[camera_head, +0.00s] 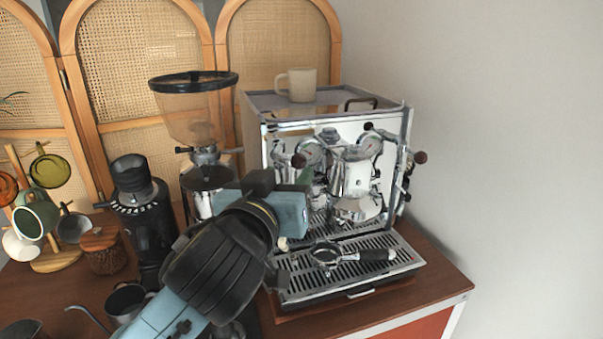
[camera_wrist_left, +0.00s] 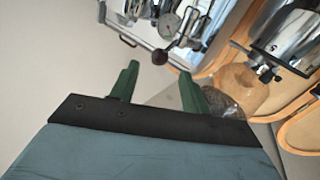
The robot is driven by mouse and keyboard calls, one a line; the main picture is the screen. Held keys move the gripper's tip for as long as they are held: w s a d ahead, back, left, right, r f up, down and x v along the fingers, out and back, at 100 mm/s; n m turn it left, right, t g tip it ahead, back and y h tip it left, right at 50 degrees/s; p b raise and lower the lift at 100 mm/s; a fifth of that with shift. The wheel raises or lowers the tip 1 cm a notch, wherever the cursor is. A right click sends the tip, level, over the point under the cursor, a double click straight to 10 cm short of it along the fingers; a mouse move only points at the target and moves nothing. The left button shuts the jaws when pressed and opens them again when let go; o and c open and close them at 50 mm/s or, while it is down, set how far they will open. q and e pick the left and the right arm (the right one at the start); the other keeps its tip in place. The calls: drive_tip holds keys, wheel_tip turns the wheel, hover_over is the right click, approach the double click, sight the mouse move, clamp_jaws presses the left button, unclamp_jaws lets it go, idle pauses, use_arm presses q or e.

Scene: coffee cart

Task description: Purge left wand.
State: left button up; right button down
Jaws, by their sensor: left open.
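The chrome espresso machine (camera_head: 345,125) stands on the cart. A dark round knob on a stem (camera_head: 298,160) sticks out at its left front; a similar dark knob shows in the left wrist view (camera_wrist_left: 160,57), beyond the fingertips. My left gripper (camera_head: 306,180) is in front of the machine's left side, just below that knob. In the left wrist view its two green fingers (camera_wrist_left: 158,70) are apart with nothing between them. The left wand is mostly hidden behind my gripper; a small pale tip below it may be its end. My right gripper is not in view.
A portafilter (camera_head: 327,255) lies on the drip tray (camera_head: 300,286), handle to the right. A grinder (camera_head: 190,110) stands left of the machine. A beige cup (camera_head: 302,84) is on top. Mugs hang on a rack (camera_head: 56,260) at far left. A kettle (camera_head: 127,300) is near my arm.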

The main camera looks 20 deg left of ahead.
sight(297, 168)
use_arm(q)
drive_tip(key=w, duration=0.8)
drive_tip(key=shift+w, duration=0.4)
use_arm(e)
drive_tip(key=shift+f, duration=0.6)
use_arm(q)
drive_tip(key=shift+c, duration=0.3)
drive_tip(key=c, duration=0.9)
drive_tip(key=shift+s+d+f+m+t+b, duration=0.15)
drive_tip(key=shift+f+m+t+b, duration=0.15)
drive_tip(key=shift+b, duration=0.7)
drive_tip(key=m+t+b, duration=0.1)
drive_tip(key=b, duration=0.2)
drive_tip(key=f+m+t+h+b, duration=0.1)
drive_tip(key=m+t+b, duration=0.2)
drive_tip(key=b, duration=0.2)
drive_tip(key=shift+s+d+f+t+h+b, duration=0.25)
drive_tip(key=shift+t+h+b, duration=0.05)
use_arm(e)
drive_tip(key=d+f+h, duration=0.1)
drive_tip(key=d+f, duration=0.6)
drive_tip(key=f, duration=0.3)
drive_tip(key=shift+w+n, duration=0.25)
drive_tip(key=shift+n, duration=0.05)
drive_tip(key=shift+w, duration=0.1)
